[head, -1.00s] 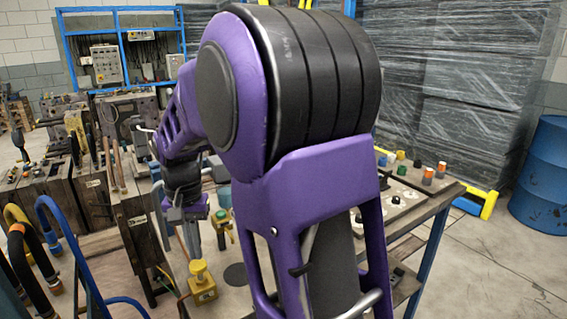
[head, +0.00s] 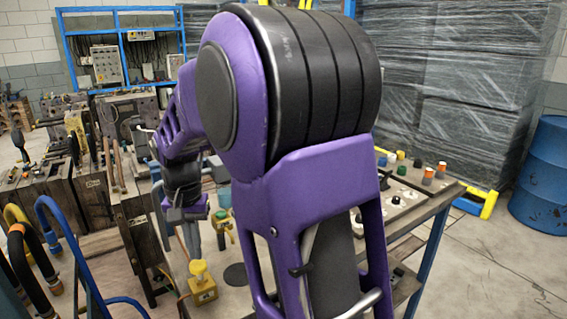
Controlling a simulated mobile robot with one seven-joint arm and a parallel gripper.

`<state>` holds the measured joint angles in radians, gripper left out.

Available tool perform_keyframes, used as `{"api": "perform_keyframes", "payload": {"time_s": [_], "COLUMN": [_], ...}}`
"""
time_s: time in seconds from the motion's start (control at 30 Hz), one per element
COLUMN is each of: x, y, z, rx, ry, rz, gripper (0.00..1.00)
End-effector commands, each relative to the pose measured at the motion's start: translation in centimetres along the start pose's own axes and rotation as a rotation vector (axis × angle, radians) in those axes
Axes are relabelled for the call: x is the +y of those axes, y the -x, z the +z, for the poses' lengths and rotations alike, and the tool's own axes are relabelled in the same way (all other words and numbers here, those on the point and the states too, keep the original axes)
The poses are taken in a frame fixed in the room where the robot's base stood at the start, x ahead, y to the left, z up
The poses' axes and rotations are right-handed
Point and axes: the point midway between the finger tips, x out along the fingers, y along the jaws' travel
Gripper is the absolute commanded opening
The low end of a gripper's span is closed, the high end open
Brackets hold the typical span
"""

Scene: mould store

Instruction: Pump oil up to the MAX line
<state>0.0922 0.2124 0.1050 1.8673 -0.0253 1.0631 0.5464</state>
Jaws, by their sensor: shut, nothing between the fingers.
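A yellow block-shaped fitting with a round knob on top (head: 202,284) stands on the worktable (head: 225,300), near its front left. It may be the oil pump, but I cannot tell for sure. A smaller yellow and green fitting (head: 222,222) stands farther back. My gripper (head: 194,245) is shut and empty, pointing down above the table, behind and a little left of the yellow fitting. My arm hides much of the table. I see no MAX line or oil level.
A panel with coloured knobs (head: 405,190) lies on the table's right side. Blue and black hoses (head: 65,235) curve up at the left. Heavy mould blocks (head: 92,195) stand behind them. A blue drum (head: 545,175) and wrapped stacks (head: 470,95) are at the right.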

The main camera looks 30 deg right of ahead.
Motion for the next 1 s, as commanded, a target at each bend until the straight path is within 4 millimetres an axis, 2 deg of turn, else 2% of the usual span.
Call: {"api": "perform_keyframes", "payload": {"time_s": [0.47, 1.0], "x": [0.0, 0.0], "y": [-0.2, -1.5], "z": [0.0, 0.0], "rx": [0.0, -0.001], "ry": [0.0, 0.0], "rz": [0.0, 0.001], "gripper": [0.0, 0.0]}}
